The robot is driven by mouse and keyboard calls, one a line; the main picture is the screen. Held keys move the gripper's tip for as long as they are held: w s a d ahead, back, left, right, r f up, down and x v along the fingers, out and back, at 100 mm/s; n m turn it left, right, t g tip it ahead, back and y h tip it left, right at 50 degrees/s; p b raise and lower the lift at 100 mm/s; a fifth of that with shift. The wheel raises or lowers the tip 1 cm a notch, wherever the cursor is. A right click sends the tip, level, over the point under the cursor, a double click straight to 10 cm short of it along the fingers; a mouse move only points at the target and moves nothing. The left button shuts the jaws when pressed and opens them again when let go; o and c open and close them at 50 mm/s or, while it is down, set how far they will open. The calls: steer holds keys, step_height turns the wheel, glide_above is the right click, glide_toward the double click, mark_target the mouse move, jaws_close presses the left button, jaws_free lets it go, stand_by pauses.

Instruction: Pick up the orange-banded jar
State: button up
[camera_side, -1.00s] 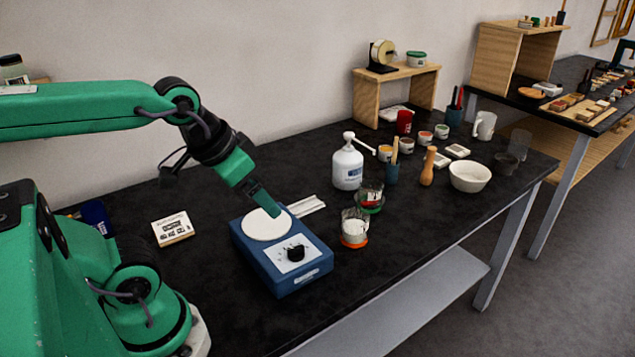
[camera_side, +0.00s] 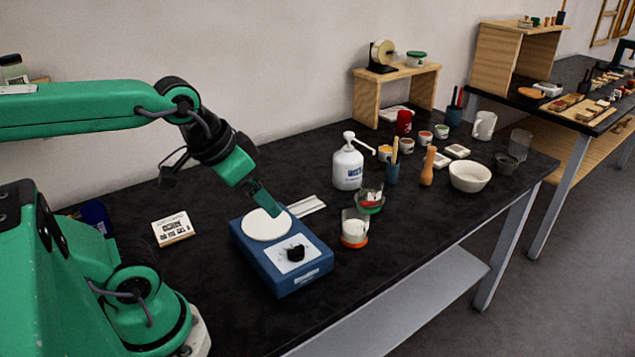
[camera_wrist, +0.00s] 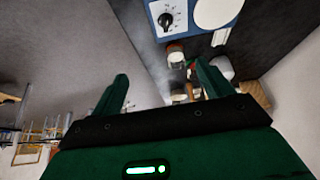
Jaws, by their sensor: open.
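The orange-banded jar (camera_side: 354,230) is clear glass with pale contents and an orange band at its base. In the side view it stands upright on the black bench, just right of a blue hot plate (camera_side: 282,262).
A labelled box (camera_side: 172,228) lies left of the device. The bench is clear right of the orange-banded jar toward the front edge.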

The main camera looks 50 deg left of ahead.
steer(key=shift+o, duration=0.4)
steer(key=n+g, duration=0.4)
steer(key=g, duration=0.1)
glide_above(355, 227)
steer(key=w+a, duration=0.2)
steer(key=a, duration=0.1)
step_height(355, 227, down, 15)
steer(key=shift+d+f+n+g, duration=0.1)
steer(key=shift+f+n+g, duration=0.2)
steer(key=shift+f, duration=0.2)
steer(key=shift+w+d+f, duration=0.1)
steer(key=shift+f, duration=1.85)
steer(key=shift+w+d+f, duration=0.1)
steer(key=shift+f, duration=1.85)
steer(key=c, duration=1.2)
